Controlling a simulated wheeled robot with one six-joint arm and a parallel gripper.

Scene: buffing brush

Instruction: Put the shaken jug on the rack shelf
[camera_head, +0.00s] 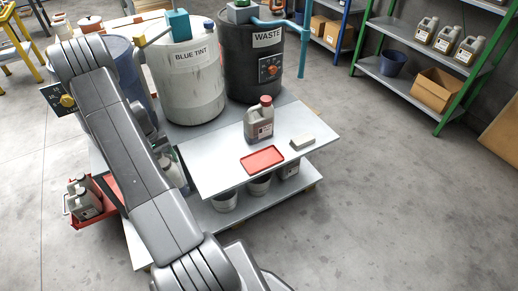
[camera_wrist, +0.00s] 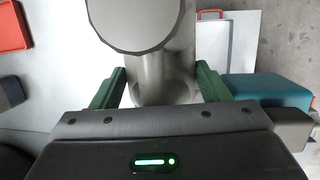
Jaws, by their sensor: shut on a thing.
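My gripper (camera_wrist: 160,78) has its two green fingers on either side of a grey jug (camera_wrist: 165,68) and is shut on it. The jug's round dark grey top faces the wrist camera. In the head view my arm hides most of the gripper, and only part of a dark grey jug (camera_head: 174,172) shows beside the arm, at the bench's left. The green-framed rack (camera_head: 462,84) stands at the upper right. Its upper shelf carries several pale jugs (camera_head: 444,41). I cannot tell whether the held jug touches a surface below.
A red-capped jug (camera_head: 259,122), a red tray (camera_head: 262,159) and a small grey block (camera_head: 302,143) sit on the bench (camera_head: 215,180). The BLUE TINT drum (camera_head: 188,80) and WASTE drum (camera_head: 252,65) stand behind. A red crate (camera_head: 96,214) holds jugs.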

